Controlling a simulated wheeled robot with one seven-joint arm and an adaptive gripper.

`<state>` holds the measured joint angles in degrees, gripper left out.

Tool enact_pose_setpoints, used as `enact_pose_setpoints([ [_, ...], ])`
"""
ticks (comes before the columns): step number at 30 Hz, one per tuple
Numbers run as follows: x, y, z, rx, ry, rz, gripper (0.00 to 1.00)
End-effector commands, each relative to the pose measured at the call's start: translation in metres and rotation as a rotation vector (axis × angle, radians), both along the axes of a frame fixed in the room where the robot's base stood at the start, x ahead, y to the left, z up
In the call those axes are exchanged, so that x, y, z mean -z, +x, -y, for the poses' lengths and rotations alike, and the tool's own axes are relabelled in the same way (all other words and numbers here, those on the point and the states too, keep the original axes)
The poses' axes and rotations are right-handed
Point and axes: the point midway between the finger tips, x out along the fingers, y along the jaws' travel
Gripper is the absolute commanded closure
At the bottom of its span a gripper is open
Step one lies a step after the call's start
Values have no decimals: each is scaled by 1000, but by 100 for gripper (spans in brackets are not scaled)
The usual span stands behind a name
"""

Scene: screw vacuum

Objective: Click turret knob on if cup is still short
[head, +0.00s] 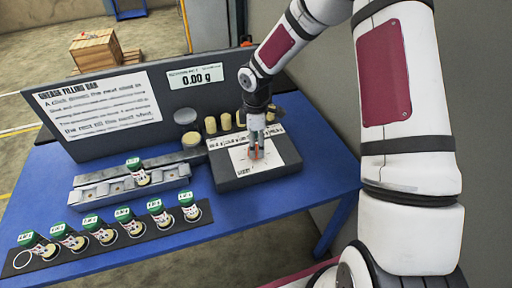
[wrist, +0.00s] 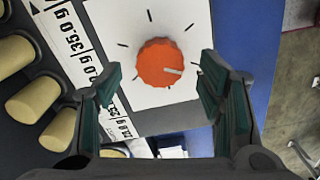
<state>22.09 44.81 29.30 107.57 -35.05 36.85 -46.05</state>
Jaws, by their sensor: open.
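The orange turret knob (wrist: 167,62) sits on a white dial plate with black tick marks in the wrist view. Its white pointer line points right in that picture. My gripper (wrist: 158,80) is open, its fingers on either side just below the knob, which is not gripped. In the head view my gripper (head: 256,152) is over the dial box (head: 228,174) and hides most of the knob. One green-capped cup (head: 137,172) stands on the metal rail (head: 100,190). The display (head: 195,77) reads 0.00 g. The fill level inside the cup cannot be seen.
Several green-capped cups (head: 75,240) stand in a row on a black strip along the front of the blue table (head: 230,210); its left-end ring is empty. Several yellow cylinders (wrist: 35,95) stand beside the dial box. A grey sign board (head: 60,140) stands behind.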

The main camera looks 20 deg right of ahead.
Motion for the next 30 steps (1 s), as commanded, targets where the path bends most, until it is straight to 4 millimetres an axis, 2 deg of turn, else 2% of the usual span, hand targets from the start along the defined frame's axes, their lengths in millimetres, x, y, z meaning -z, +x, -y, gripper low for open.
enact_pose_setpoints([
  [6, 22, 0, 0, 0, 0, -1, 38],
  [17, 27, 0, 0, 0, 0, 1, 38],
  [24, 27, 0, 0, 0, 0, 1, 86],
  [30, 27, 0, 0, 6, 0, 1, 86],
])
